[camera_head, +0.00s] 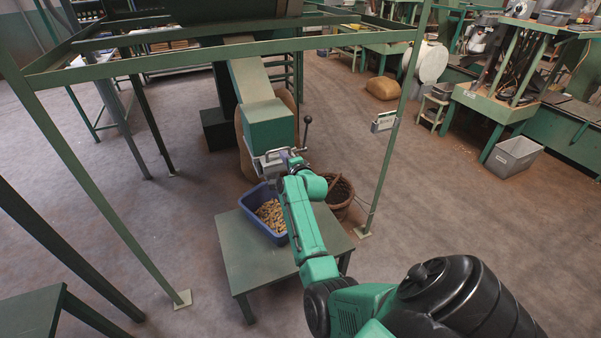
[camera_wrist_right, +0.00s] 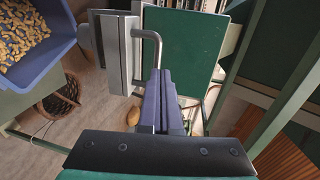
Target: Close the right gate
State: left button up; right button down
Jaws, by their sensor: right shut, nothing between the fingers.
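The chute's gate (camera_head: 268,163) is a grey metal slide at the lower mouth of the green chute (camera_head: 268,122). In the right wrist view the gate's metal plate (camera_wrist_right: 117,48) has a bent rod handle (camera_wrist_right: 153,38). My right gripper (camera_head: 291,163) is at the gate, its arm reaching up from the lower right. In the right wrist view its dark fingers (camera_wrist_right: 162,82) are together and empty, just beside the lower end of the rod handle; I cannot tell whether they touch it. My left gripper is not in view.
A blue bin (camera_head: 249,207) with nuts stands on a green table (camera_head: 257,267) below the chute. A black-knobbed lever (camera_head: 306,132) rises by the gate. A wicker basket (camera_head: 340,196) stands behind the table. A green frame post (camera_head: 393,150) is to the right.

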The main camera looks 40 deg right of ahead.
jog(key=b+v, duration=0.1)
jog(key=v, duration=1)
jog(key=s+a+f+n+g+y, duration=0.2)
jog(key=a+f+n, duration=0.2)
jog(key=f, duration=0.7)
jog(key=s+a+f+n+g+y, duration=0.1)
jog(key=s+a+f+n+g, duration=0.25)
jog(key=f, duration=0.65)
jog(key=s+a+f+n+g+y, duration=0.15)
jog(key=a+f+n, duration=0.4)
jog(key=f, duration=0.55)
jog(key=s+a+f+n+g, duration=0.2)
jog(key=s+a+f+n, duration=0.15)
jog(key=s+f, duration=0.75)
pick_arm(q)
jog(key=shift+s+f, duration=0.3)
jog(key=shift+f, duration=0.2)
pick_arm(e)
jog(key=s+f+n+g, duration=0.2)
jog(key=s+f+n, duration=0.1)
jog(key=s, duration=0.8)
jog(key=s+f+n+g, duration=0.3)
jog(key=s+f+n, duration=0.1)
jog(key=s, duration=0.8)
jog(key=shift+s+d+n+y, duration=0.3)
jog(key=shift+d+n+y, duration=0.05)
jog(key=shift+d+n, duration=0.1)
